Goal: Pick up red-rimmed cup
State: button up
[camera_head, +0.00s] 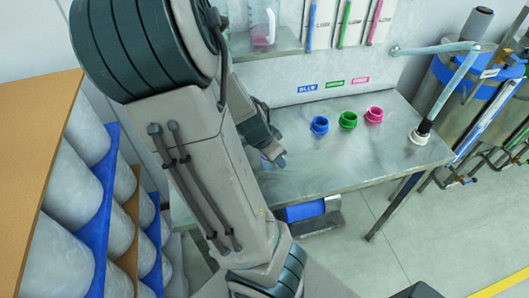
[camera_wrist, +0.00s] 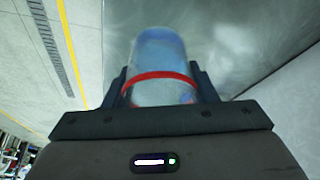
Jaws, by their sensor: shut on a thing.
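The red-rimmed cup (camera_wrist: 159,55) is clear and bluish, with a red band around it near my gripper's side in the wrist view. My gripper (camera_wrist: 160,84) is shut on it, with one dark finger on each side of the cup. In the head view my gripper (camera_head: 274,158) is over the left part of the steel table (camera_head: 330,165), and my arm hides much of this area. A small bluish part of the cup shows beside the fingers. I cannot tell whether the cup touches the table.
Blue (camera_head: 320,125), green (camera_head: 348,120) and pink (camera_head: 374,115) ring-shaped holders stand on the table under matching labels. A clear container (camera_head: 262,28) is on the shelf above. A pipe fitting (camera_head: 420,134) stands at the table's right. A rack (camera_head: 105,150) is at the left.

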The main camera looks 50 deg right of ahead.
jog(key=shift+s+d+r+p, duration=0.2)
jog(key=shift+s+r, duration=0.15)
jog(key=shift+s, duration=0.15)
jog(key=shift+s+d+r+p, duration=0.15)
jog(key=shift+s+r, duration=0.15)
jog(key=shift+s, duration=0.2)
jog(key=shift+s, duration=0.1)
dwell(1.1)
